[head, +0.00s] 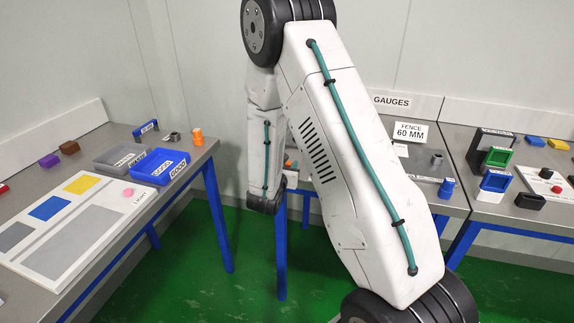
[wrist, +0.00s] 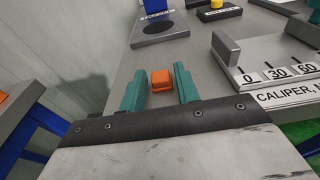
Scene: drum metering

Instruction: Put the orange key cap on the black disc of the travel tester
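The orange key cap (wrist: 161,79) sits on the grey table, near its left edge in the wrist view. My gripper (wrist: 160,88) has its two teal fingers apart, one on each side of the cap, with gaps between. I cannot tell how high the fingers are above the table. In the head view my arm hides the gripper and most of this table.
A black block with a yellow top (wrist: 216,14) is at the back. Another orange piece (head: 197,136) is on the left table, near a blue bin (head: 160,167). A floor gap separates the tables.

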